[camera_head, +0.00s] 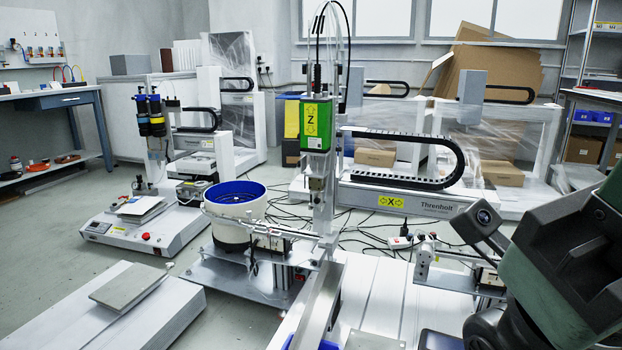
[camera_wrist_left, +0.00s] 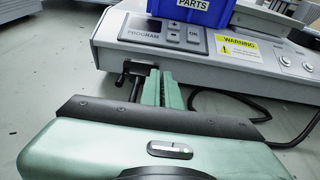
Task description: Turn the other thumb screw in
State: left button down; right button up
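In the left wrist view the green fingers of my left gripper (camera_wrist_left: 163,88) point away toward the front face of a grey control box (camera_wrist_left: 270,67). The fingers are close together; whether they are shut on something is unclear. A small black fitting (camera_wrist_left: 136,72) with a dark rod shows just left of the fingertips, at the box's lower edge. I cannot tell if it is a thumb screw or if the fingers touch it. No thumb screw is clear in the head view. There, one of my arms comes in from the right, and no fingertips show on it.
A blue parts bin (camera_wrist_left: 192,12) sits on the control box, and a black cable (camera_wrist_left: 262,108) loops at its right. In the head view a gantry with a green Z unit (camera_head: 316,125) stands in the middle, beside a bowl feeder (camera_head: 235,205). Cables lie on the floor behind.

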pick_arm(q)
jog(key=shift+s+f, duration=0.2)
jog(key=shift+d+r+p, duration=0.15)
jog(key=shift+r+p, duration=0.15)
jog(key=shift+p, duration=0.05)
jog(key=shift+f+v, duration=0.2)
jog(key=shift+v, duration=0.7)
jog(key=shift+f+v, duration=0.2)
jog(key=shift+v, duration=0.7)
jog(key=shift+f+v, duration=0.15)
jog(key=shift+v, duration=0.75)
jog(key=shift+s, duration=0.4)
jog(key=shift+f, duration=0.1)
